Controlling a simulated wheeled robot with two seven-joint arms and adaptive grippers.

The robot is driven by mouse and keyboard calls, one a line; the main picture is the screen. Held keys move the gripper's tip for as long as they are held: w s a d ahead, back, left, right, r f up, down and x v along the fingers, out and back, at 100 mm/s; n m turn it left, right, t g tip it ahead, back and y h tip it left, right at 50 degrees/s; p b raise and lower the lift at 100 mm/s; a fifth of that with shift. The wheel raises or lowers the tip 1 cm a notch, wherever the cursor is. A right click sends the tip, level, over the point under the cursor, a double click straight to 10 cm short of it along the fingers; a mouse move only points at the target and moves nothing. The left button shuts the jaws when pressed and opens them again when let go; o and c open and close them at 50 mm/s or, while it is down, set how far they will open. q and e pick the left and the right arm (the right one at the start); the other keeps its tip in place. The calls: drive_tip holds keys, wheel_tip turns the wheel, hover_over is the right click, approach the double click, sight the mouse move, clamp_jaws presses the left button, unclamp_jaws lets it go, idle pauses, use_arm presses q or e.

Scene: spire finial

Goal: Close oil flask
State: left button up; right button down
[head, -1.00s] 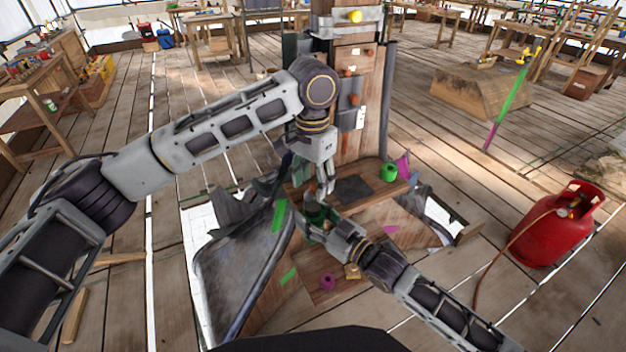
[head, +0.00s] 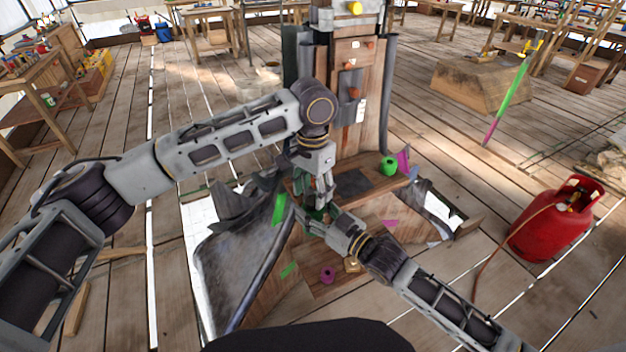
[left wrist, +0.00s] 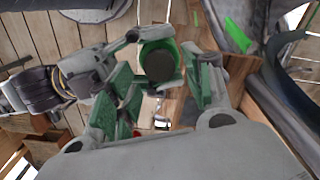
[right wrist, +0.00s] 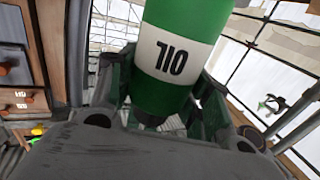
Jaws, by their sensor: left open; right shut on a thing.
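The green oil flask (right wrist: 172,55) has a white band whose OIL lettering appears upside down in the right wrist view. My right gripper (right wrist: 160,105) is shut on it; this gripper also shows in the head view (head: 316,222), low over the wooden base. In the left wrist view the flask (left wrist: 176,50) shows a green rim around a dark round end; I cannot tell whether that is an opening or a closure. My left gripper (left wrist: 165,95) is open, its fingers spread either side below the flask's end in that view. In the head view, it (head: 320,200) is directly above the right gripper, hiding most of the flask.
A wooden spire (head: 352,120) rises behind the grippers. A green roll (head: 389,165) sits on its ledge, and a purple roll (head: 327,275) lies lower on the base. A red gas tank (head: 553,222) with a hose stands at right.

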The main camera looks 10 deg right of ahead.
sight(313, 200)
use_arm(q)
drive_tip(key=shift+f, duration=1.55)
drive_tip(key=c, duration=0.9)
drive_tip(key=o, duration=1)
drive_tip(key=shift+c, duration=0.2)
drive_tip(key=shift+r, duration=2.3)
drive_tip(key=shift+c, duration=0.3)
